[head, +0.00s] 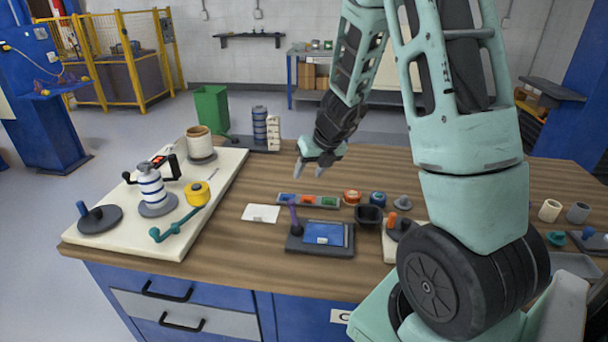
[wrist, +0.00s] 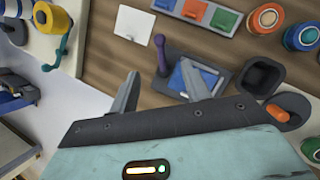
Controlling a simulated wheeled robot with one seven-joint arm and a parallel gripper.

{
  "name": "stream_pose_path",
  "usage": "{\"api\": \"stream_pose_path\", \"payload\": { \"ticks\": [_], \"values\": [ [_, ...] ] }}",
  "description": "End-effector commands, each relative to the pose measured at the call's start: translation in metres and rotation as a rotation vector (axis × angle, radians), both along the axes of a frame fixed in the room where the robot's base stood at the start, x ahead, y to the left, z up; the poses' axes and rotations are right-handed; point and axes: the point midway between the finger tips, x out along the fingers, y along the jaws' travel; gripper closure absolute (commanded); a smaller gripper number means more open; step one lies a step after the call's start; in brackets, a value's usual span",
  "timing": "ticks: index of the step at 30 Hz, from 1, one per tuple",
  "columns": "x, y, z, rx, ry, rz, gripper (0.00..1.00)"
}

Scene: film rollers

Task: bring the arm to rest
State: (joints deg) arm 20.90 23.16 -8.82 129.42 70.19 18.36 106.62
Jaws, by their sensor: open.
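My gripper (head: 308,166) is raised in the air above the wooden workbench (head: 270,262), at the far end of my folded-down forearm. Its two fingers are apart with nothing between them, and they also show apart in the wrist view (wrist: 162,92). Below it in the head view are a dark tray with a blue pad (head: 323,234) and an upright purple-handled tool (head: 293,213). In the wrist view the blue pad (wrist: 190,82) and the purple handle (wrist: 162,55) show between and beyond the fingertips. My gripper touches nothing that I can see.
A cream board (head: 120,238) at left holds a blue-and-white striped roller (head: 152,188), a yellow pot (head: 197,193) and a teal crank (head: 181,222). A strip of coloured pieces (head: 308,201), a black cup (head: 369,216) and several small parts stand mid-bench. Bare wood lies left of centre.

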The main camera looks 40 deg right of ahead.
Motion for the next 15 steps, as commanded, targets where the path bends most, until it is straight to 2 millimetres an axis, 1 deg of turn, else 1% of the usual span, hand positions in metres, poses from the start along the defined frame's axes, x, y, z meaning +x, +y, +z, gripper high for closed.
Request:
{"api": "stream_pose_path", "payload": {
  "ticks": [1,3,15],
  "values": [
    [-0.0016,0.0001,0.0058,0.0,-0.001,0.001,0.53],
    [-0.0031,-0.0001,0.0085,0.0,-0.001,0.001,0.53],
    [-0.0042,-0.0005,0.0088,0.0,0.0,0.0,0.53]
  ]
}}
